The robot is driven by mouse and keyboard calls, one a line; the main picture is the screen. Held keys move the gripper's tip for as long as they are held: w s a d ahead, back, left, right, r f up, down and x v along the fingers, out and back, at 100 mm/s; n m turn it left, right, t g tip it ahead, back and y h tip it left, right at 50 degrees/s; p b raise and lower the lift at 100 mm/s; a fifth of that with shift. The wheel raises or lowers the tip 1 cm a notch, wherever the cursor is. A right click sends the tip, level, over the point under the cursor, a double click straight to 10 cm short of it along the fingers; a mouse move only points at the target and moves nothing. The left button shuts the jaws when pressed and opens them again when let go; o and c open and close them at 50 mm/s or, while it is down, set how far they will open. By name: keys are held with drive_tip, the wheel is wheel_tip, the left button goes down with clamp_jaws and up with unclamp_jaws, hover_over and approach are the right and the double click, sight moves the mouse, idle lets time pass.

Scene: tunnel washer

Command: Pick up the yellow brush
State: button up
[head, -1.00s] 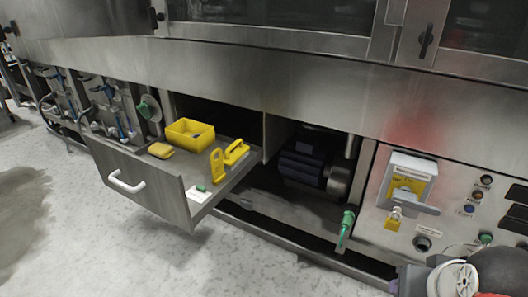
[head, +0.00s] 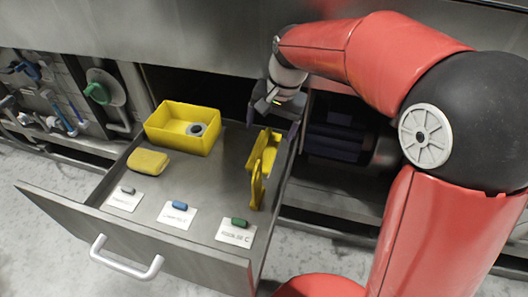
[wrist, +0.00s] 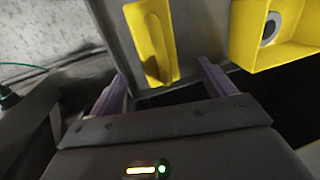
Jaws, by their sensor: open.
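The yellow brush (head: 262,152) lies at the right side of the open drawer (head: 205,185), near its back. In the wrist view, a yellow piece with a raised grip, which looks like the brush (wrist: 150,42), lies ahead of the fingertips, between their lines. My gripper (head: 275,120) is above the back right of the drawer, close to the brush. Its two fingers (wrist: 163,85) are apart with nothing between them. I cannot tell the exact height of the fingers over the brush.
A yellow upright piece (head: 257,188) stands just in front of the brush. A yellow box (head: 165,139) holding a grey ring (head: 196,129) and a yellow sponge (head: 148,162) are on the left. Several small capsules lie on white labels at the front. The cabinet edge overhangs behind.

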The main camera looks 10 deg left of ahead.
sight(267, 147)
drive_tip(key=f, duration=0.4)
drive_tip(key=a+f, duration=0.1)
drive_tip(key=f, duration=0.1)
drive_tip(key=shift+f+b, duration=0.3)
drive_tip(key=shift+b, duration=0.1)
drive_tip(key=c, duration=1.1)
